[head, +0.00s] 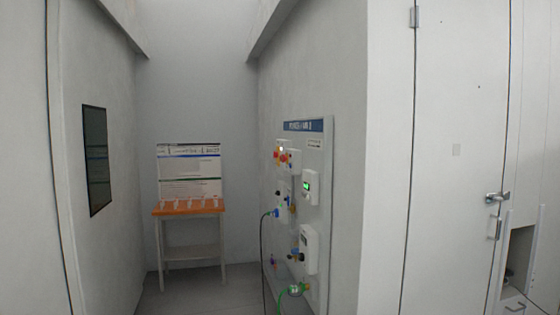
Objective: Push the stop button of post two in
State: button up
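A pale control board (321,170) with a blue header sign (303,126) is fixed to the right-hand wall of a recess. The small lettering on the sign is not surely readable, so I cannot tell whether this is post two. Near the board's top left, a white box (293,157) carries small red and orange controls (281,156). They are too small to tell which one is the stop button. My gripper is not in view.
Below are a box with a green display (306,186), a white box (309,247), valves and a dark hose (262,260). An orange-topped table (188,208) with a poster (189,170) stands at the back. The floor (185,298) before it is clear. A door (455,150) is right.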

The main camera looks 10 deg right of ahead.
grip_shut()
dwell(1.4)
